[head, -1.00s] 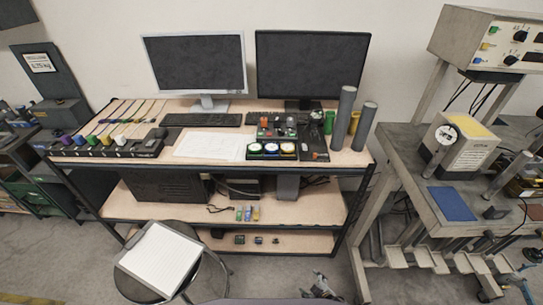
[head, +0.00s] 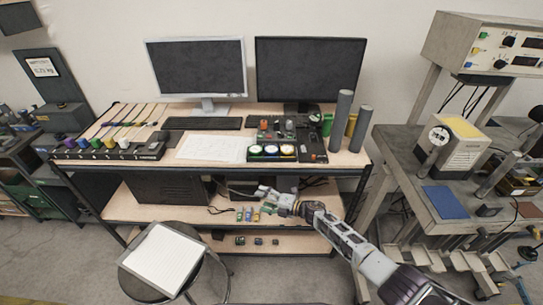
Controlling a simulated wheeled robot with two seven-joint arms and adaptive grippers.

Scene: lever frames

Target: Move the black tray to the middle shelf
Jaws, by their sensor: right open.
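The black tray (head: 312,138) lies on the table top, right of centre, below the right monitor. It carries several small parts and a row of round coloured dials at its front. The middle shelf (head: 322,203) is the wooden board under the table top. My right gripper (head: 264,198) is open and appears in front of the middle shelf, lower than the tray and apart from it. My left gripper is out of view.
A keyboard (head: 203,123), white papers (head: 214,149) and a long black rack (head: 110,150) share the table top. Grey cylinders (head: 342,120) stand right of the tray. A black box (head: 165,188) fills the middle shelf's left. A stool (head: 163,261) stands in front.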

